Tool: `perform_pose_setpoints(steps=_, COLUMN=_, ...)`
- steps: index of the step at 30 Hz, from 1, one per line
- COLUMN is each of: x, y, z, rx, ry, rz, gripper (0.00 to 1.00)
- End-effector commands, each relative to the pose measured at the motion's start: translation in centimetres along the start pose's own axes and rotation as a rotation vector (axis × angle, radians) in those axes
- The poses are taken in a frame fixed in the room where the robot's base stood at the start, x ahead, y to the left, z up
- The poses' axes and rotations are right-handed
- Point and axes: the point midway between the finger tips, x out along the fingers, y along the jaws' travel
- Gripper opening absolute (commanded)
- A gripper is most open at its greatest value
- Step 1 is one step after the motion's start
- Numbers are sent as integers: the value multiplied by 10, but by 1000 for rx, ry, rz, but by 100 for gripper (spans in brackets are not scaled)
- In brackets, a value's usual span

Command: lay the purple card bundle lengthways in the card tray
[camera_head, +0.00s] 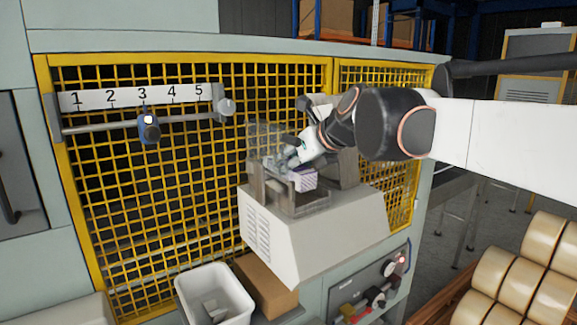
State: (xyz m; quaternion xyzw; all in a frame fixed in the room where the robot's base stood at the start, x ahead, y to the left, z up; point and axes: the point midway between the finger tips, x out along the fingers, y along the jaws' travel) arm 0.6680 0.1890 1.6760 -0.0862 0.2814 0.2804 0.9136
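The purple card bundle (303,181) is a small pale purple block, low between the grey walls of the card tray (300,208) on top of the beige machine housing. My gripper (285,167) is at the tray, just above and to the left of the bundle, pointing down and left. Its fingers are small and blend with the grey tray parts. I cannot tell whether they are closed on the bundle, or whether the bundle rests on the tray floor.
A yellow mesh guard (200,190) stands behind the tray. A numbered scale (140,97) with a blue slider (149,130) is at left. Below are a white bin (240,297), a cardboard box (268,288) and a control panel (345,295). Cream rolls (540,265) lie at lower right.

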Motion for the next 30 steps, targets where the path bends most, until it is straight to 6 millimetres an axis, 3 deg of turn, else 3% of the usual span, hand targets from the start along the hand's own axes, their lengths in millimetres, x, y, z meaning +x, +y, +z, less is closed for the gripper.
perform_pose_setpoints(steps=2, x=11, y=1, z=7, rx=-1, ry=-1, rz=1, gripper=5)
perform_pose_setpoints(steps=6, x=16, y=0, z=-6, rx=0, ry=-1, rz=0, gripper=5)
perform_pose_setpoints(steps=29, x=23, y=0, z=-17, rx=0, ry=0, rz=0, gripper=5)
perform_pose_setpoints(steps=30, x=23, y=0, z=-17, rx=0, ry=0, rz=0, gripper=44)
